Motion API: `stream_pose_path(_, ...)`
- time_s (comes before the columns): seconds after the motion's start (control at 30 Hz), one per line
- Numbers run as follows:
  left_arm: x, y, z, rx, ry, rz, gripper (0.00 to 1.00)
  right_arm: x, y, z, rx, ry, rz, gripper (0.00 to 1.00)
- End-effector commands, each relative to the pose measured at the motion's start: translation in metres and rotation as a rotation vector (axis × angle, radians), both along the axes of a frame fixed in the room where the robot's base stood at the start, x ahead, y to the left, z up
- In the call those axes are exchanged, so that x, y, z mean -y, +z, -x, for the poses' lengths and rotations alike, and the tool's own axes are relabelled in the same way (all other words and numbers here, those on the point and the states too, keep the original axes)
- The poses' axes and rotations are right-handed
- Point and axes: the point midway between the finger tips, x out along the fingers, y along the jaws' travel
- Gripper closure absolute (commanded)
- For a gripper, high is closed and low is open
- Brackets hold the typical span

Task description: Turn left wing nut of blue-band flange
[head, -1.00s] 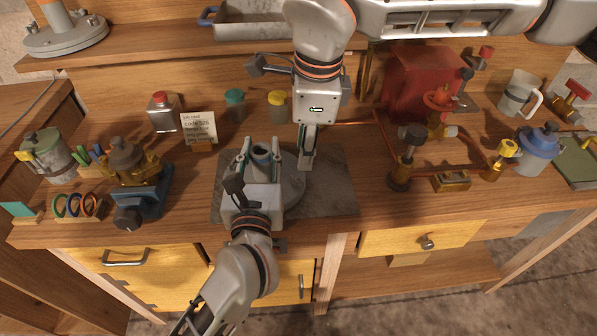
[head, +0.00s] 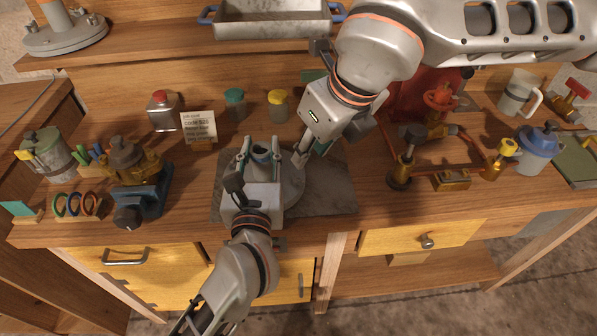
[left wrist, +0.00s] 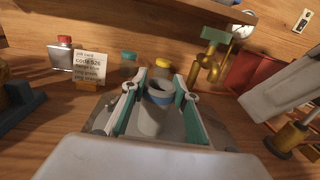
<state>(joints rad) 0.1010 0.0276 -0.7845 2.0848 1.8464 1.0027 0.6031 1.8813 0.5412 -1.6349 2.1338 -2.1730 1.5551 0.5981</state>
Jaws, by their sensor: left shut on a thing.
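The grey pipe neck with a blue band (left wrist: 162,98) stands upright between the fingers of my left gripper (left wrist: 160,88) in the left wrist view. In the head view my left gripper (head: 260,150) is shut on this neck (head: 261,153), above a round grey base (head: 292,187). My right gripper (head: 301,157) comes down from the upper right, its fingertips just right of the neck and over the base. I cannot tell whether its fingers are open or shut. I cannot make out the wing nuts; the grippers cover much of the flange.
The base stands on a dark grey plate (head: 334,198). A job card (head: 198,127), a red-capped bottle (head: 164,112) and teal and yellow-capped jars (head: 278,106) stand behind. A blue vise (head: 145,199) is at left. Brass valves (head: 400,172) and copper pipes are at right.

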Motion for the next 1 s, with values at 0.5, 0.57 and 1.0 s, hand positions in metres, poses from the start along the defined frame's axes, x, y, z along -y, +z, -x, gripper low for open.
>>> stream_pose_path(0.5, 0.0, -0.001, 0.0, -0.001, -0.001, 0.0, 1.0, -0.019, -0.084, -0.028, -0.003, 0.002, 0.003, 0.72)
stream_pose_path(0.57, 0.0, -0.001, 0.0, -0.001, -0.001, 0.0, 1.0, -0.02, -0.089, -0.03, -0.003, 0.002, 0.002, 0.72)
stream_pose_path(1.0, 0.0, -0.001, 0.0, -0.001, 0.0, 0.0, 1.0, -0.022, -0.098, -0.033, -0.002, 0.002, 0.002, 0.72)
